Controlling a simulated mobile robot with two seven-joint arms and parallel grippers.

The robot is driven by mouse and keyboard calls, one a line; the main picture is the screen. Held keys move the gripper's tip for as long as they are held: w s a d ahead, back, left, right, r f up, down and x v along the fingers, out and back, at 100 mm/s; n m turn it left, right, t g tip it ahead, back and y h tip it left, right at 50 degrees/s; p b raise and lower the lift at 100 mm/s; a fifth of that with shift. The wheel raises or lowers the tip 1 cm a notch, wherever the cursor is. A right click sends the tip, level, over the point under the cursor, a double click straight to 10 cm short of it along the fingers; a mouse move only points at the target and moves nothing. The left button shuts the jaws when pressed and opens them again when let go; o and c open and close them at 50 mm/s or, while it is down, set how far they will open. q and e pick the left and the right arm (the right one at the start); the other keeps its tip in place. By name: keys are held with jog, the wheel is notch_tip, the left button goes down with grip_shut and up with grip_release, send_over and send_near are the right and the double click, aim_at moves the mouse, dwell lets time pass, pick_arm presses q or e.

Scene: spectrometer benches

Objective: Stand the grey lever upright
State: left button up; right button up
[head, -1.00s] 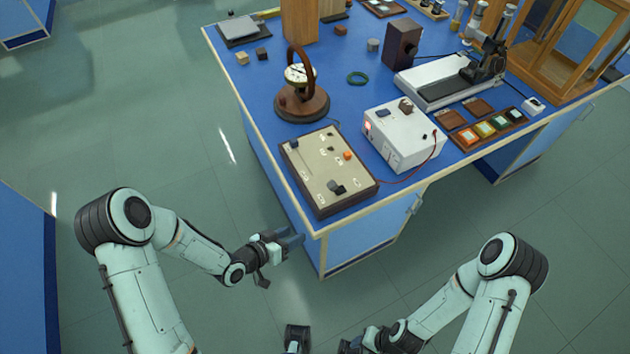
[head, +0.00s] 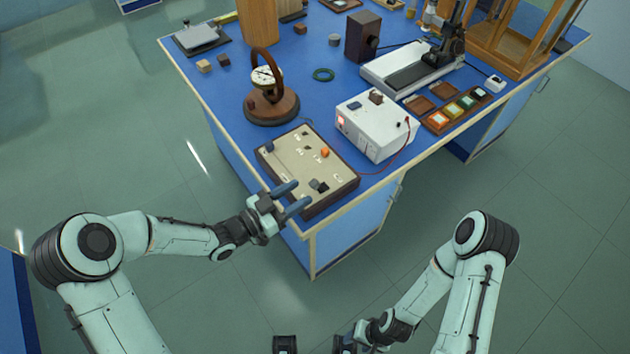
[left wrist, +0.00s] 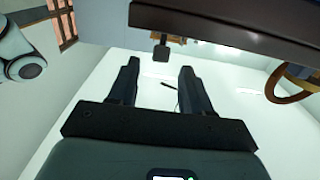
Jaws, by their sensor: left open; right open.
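The beige panel box (head: 290,165) with dark sides lies near the front left corner of the blue bench. A dark grey lever (head: 318,186) sits near its front edge; its tilt is hard to tell in the head view. In the left wrist view, which looks upside down, a dark lever-like piece (left wrist: 161,50) sticks out from the box, beyond and between my fingertips. My left gripper (head: 296,198) is open and empty at the box's front left edge, close to the grey lever but apart from it. My right gripper (head: 314,345) is open, low at the bottom edge, away from the bench.
The panel also carries an orange knob (head: 324,153) and a dark blue knob (head: 269,146). A white power box (head: 378,125) with a red cable stands to the right. A brown ring instrument (head: 271,105) stands behind the panel. The floor before the bench is clear.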

aim_at(315, 181)
pick_arm(q)
jog(key=x, duration=0.6)
jog(key=shift+p, duration=0.3)
pick_arm(e)
jog(key=shift+w+r, duration=0.15)
jog(key=shift+r, duration=0.25)
